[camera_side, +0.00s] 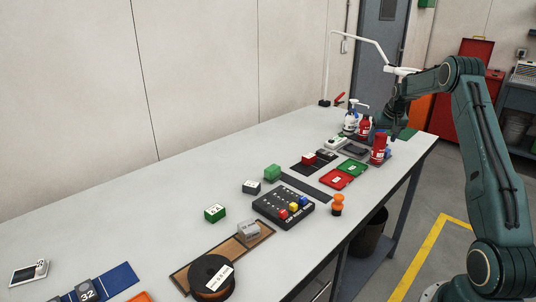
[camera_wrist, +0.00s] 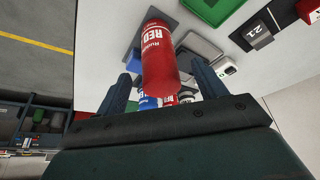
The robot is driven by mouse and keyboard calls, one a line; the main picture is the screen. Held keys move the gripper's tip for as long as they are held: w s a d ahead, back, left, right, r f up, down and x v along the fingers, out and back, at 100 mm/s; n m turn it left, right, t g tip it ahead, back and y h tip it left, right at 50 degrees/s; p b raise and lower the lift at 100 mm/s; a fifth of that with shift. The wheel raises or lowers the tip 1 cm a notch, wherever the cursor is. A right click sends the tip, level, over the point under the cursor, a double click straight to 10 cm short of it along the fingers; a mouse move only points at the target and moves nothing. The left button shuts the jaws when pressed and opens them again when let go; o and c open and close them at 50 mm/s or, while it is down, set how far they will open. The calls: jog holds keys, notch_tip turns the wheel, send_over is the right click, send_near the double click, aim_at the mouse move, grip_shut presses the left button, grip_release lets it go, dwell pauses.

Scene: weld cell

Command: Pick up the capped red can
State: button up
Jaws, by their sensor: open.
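A red can (camera_side: 379,148) with a white label stands upright near the right edge of the table in the side view. In the wrist view the red can (camera_wrist: 160,55) shows its white "RED" lettering and lies between the two finger lines. My gripper (camera_wrist: 162,75) is open, with one finger on each side of the can's near end. I cannot tell whether either finger touches it. In the side view my gripper (camera_side: 388,126) is just above and behind the can, small and partly hidden. The can's cap is hard to make out.
A white pump bottle (camera_side: 350,122) and a red pump bottle (camera_side: 364,127) stand close behind the can. Red (camera_side: 336,179) and green (camera_side: 351,168) trays lie in front. The left rear tabletop is clear.

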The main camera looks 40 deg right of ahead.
aim_at(379, 145)
jog(key=shift+f, duration=0.3)
jog(key=shift+x, duration=2.5)
jog(key=shift+r, duration=0.1)
jog(key=c, duration=1.2)
jog(key=shift+o, duration=0.2)
notch_tip(379, 145, up, 20)
